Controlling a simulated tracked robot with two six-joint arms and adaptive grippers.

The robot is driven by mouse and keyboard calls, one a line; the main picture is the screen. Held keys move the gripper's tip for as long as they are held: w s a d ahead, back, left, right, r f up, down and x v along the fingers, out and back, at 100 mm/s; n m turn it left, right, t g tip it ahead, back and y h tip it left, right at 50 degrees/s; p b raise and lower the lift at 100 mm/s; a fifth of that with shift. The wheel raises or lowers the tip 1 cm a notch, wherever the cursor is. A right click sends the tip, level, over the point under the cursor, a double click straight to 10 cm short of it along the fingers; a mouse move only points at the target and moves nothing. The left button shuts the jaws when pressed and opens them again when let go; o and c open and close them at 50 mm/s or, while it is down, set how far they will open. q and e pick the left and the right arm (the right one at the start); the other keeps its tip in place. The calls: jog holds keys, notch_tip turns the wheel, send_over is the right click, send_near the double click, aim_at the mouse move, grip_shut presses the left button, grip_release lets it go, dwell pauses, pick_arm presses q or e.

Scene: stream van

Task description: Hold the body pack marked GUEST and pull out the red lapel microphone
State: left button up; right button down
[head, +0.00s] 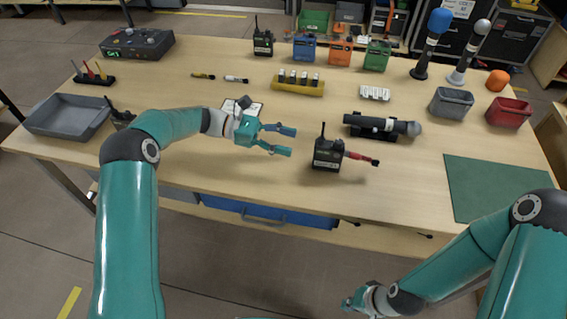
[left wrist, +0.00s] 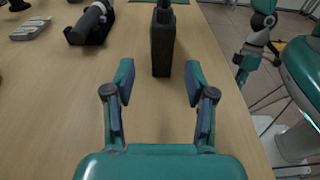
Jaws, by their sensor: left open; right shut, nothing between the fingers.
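A black body pack (head: 327,154) with a short antenna and a pale label stands upright near the table's front edge; the label is too small to read. The red lapel microphone (head: 357,157) with a dark tip sticks out from its right side. My left gripper (head: 291,141) is open, left of the pack and apart from it. In the left wrist view the pack (left wrist: 162,45) stands ahead, between and beyond the open fingers (left wrist: 158,85); the red microphone is hidden there. My right gripper (head: 350,303) is shut and empty, low in front of the table.
A handheld microphone on a black stand (head: 382,125) lies behind the pack. Another pack with an antenna (head: 263,42) stands at the back. A green mat (head: 495,188) lies to the right, and a grey tray (head: 68,114) to the left.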

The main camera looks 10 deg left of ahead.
aim_at(322, 156)
pick_arm(q)
notch_tip(322, 156, down, 2)
jog(key=shift+a, duration=0.1)
jog(key=shift+s+d, duration=0.1)
jog(key=shift+d, duration=0.3)
jog(key=shift+d+f+b, duration=0.2)
jog(key=shift+d+f, duration=0.05)
jog(key=shift+d, duration=1.25)
jog(key=shift+d+f+b, duration=0.15)
jog(key=shift+d+f, duration=0.05)
jog(key=shift+d, duration=1.35)
jog(key=shift+d+f+b, duration=0.2)
jog(key=shift+d+f, duration=0.05)
jog(key=shift+d, duration=1.25)
pick_arm(e)
jog(key=shift+f, duration=1.1)
